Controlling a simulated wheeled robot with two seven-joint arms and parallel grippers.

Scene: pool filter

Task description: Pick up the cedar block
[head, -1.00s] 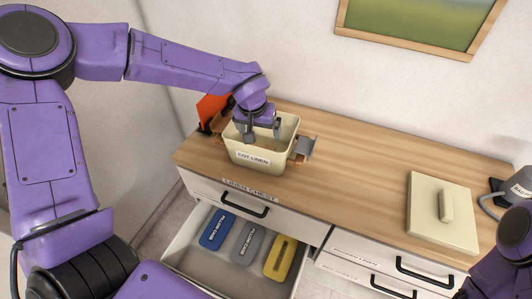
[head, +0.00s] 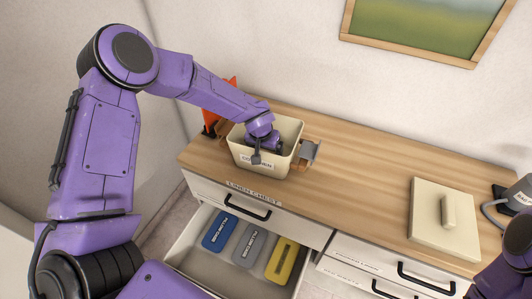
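I cannot make out a cedar block for certain; the inside of the tub is mostly hidden by my gripper. The cream tub (head: 240,155), labelled as cot linen, stands on the wooden chest top (head: 350,175). My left gripper (head: 267,152) is low at the tub's front right. One dark finger shows in front of the tub's label, over the front rim; the other is largely hidden, so I cannot tell whether it is open or holds anything. Brown wooden parts (head: 299,163) show beside the tub's right side. My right arm shows at the lower right edge, its gripper out of view.
A grey metal bracket (head: 309,150) is right of the tub, an orange item (head: 212,117) behind its left. A cream lid (head: 430,238) lies at the right. An open drawer (head: 203,268) holds blue, grey and yellow cases. The middle of the top is clear.

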